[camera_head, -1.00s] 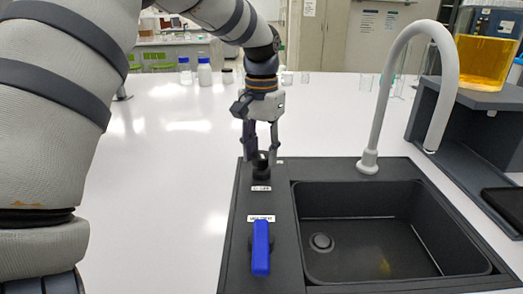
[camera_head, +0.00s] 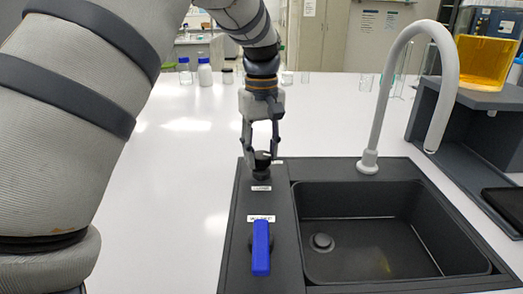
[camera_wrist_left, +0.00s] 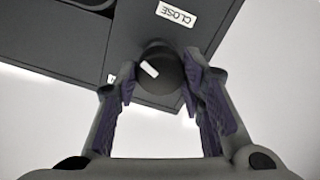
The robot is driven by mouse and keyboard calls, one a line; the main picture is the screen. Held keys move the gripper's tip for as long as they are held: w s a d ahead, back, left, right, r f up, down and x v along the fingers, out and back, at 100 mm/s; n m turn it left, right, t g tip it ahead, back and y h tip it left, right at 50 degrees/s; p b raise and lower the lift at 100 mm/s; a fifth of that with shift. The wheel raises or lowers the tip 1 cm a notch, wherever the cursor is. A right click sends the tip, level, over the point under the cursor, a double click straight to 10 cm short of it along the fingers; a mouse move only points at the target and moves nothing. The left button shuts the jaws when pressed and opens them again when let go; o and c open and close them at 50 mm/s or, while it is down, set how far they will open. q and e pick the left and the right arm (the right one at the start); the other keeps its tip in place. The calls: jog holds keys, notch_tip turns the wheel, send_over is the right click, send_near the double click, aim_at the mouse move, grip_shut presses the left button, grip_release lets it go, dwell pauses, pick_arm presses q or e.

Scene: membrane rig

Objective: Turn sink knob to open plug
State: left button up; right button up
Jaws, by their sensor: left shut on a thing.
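The round black sink knob (camera_head: 261,173) stands on the left strip of the dark sink unit, behind a small white label (camera_head: 261,188). My left gripper (camera_head: 262,153) points down and is shut on the knob, with one finger on each side. In the left wrist view the knob (camera_wrist_left: 160,72) has a slanted white mark on top and sits between the fingertips, near a "CLOSE" label (camera_wrist_left: 177,15). The plug (camera_head: 321,242) is a round dark disc on the basin floor. Whether it is raised is too small to tell. My right gripper is not in view.
A blue lever (camera_head: 261,248) stands nearer on the same strip. The grey curved faucet (camera_head: 369,130) rises behind the basin (camera_head: 400,230). At the right, a dark stand (camera_head: 475,125) holds a container of orange liquid (camera_head: 485,62). The white counter left of the sink is clear.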

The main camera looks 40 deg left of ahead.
aim_at(262, 154)
pick_arm(q)
jog(key=n, duration=0.7)
jog(key=shift+f, duration=0.1)
jog(key=n, duration=0.6)
jog(key=shift+n, duration=0.3)
dwell(0.4)
jog(key=o, duration=1.2)
jog(key=shift+c, duration=0.2)
notch_tip(262, 154, up, 12)
